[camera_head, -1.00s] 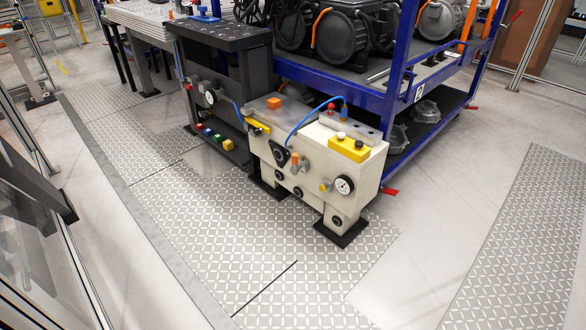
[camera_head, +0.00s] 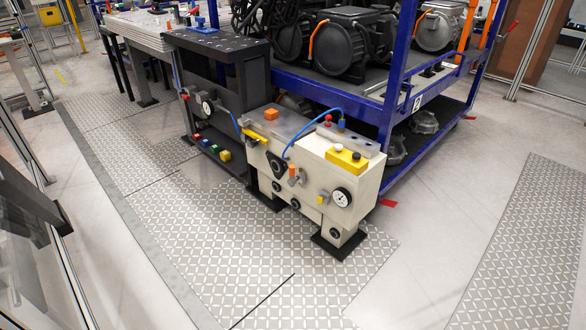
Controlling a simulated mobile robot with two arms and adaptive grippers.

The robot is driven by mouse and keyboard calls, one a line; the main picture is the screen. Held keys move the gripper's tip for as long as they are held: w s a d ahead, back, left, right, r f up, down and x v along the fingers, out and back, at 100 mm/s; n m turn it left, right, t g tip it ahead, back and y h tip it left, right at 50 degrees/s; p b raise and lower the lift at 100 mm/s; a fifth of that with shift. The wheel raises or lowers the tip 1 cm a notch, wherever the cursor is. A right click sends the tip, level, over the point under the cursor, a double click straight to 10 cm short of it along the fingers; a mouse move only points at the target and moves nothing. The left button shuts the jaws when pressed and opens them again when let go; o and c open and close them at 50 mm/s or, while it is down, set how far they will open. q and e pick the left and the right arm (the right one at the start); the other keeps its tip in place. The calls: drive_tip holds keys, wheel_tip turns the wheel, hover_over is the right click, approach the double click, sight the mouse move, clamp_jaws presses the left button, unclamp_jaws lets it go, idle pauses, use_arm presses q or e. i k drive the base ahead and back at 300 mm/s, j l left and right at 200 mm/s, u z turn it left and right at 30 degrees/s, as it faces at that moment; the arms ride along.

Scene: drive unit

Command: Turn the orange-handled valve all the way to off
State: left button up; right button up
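The cream drive unit (camera_head: 317,187) stands in the middle of the head view, on dark feet on the patterned floor plates. The orange-handled valve (camera_head: 293,171) is on its front face, left of the dial gauge. Its handle looks upright, but it is too small to tell its exact setting. Neither of my grippers is in view, and nothing touches the valve.
A round gauge (camera_head: 341,197) and a yellow button box (camera_head: 347,160) are on the unit's right side. A dark bench (camera_head: 222,46) stands behind left, and a blue rack (camera_head: 395,90) with motors behind right. The patterned floor (camera_head: 225,250) before the unit is clear.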

sight(292, 181)
drive_tip(key=i+u, duration=0.1)
drive_tip(key=i, duration=1.55)
